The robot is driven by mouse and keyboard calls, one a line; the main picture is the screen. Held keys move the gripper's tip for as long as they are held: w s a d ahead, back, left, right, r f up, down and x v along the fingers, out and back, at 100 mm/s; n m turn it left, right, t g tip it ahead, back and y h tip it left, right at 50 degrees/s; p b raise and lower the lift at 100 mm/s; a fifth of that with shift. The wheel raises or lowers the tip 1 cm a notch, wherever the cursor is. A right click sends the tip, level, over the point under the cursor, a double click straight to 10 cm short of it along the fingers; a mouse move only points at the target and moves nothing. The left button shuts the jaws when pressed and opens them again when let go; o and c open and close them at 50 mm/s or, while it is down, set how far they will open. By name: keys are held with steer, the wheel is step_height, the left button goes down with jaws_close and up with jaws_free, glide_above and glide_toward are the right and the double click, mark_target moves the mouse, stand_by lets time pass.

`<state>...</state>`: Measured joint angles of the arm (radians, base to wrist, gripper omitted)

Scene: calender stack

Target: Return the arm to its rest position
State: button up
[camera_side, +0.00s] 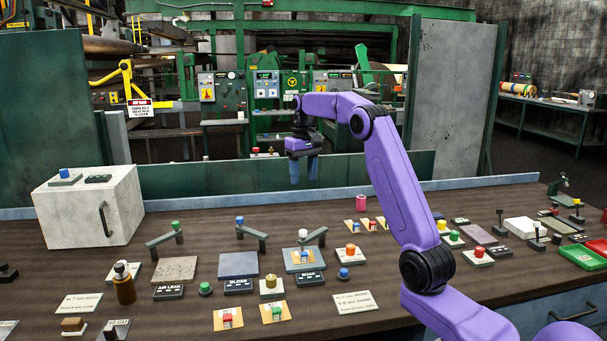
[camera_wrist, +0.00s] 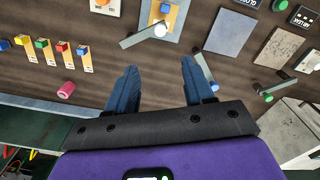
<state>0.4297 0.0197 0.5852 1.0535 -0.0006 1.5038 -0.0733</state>
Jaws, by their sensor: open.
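My gripper (camera_side: 304,170) hangs at the end of my purple arm, high above the back part of the brown bench (camera_side: 200,277). In the wrist view its two blue fingers (camera_wrist: 158,85) stand apart with nothing between them. In the side view the fingers point down, clear of everything on the bench. The arm reaches up from the lower right and bends toward the back. No rest position is marked in either view.
A white box (camera_side: 90,207) stands at the bench's left end. Levers, labelled plates and coloured knobs cover the middle. A pink cylinder (camera_side: 361,202) stands at the back, also seen in the wrist view (camera_wrist: 66,89). A low green wall runs behind.

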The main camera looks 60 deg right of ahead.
steer(key=s+a+n, duration=0.2)
steer(key=a+n, duration=0.2)
steer(key=a, duration=1.2)
steer(key=s+a+f+n, duration=0.2)
steer(key=s+a+n, duration=0.3)
steer(key=s+a, duration=0.55)
steer(key=s+a+f+n, duration=0.2)
steer(key=s+f+n, duration=0.1)
steer(key=s, duration=0.9)
steer(key=s+a+f+n, duration=0.2)
steer(key=s+n, duration=0.3)
steer(key=s, duration=0.7)
steer(key=shift+f, duration=0.85)
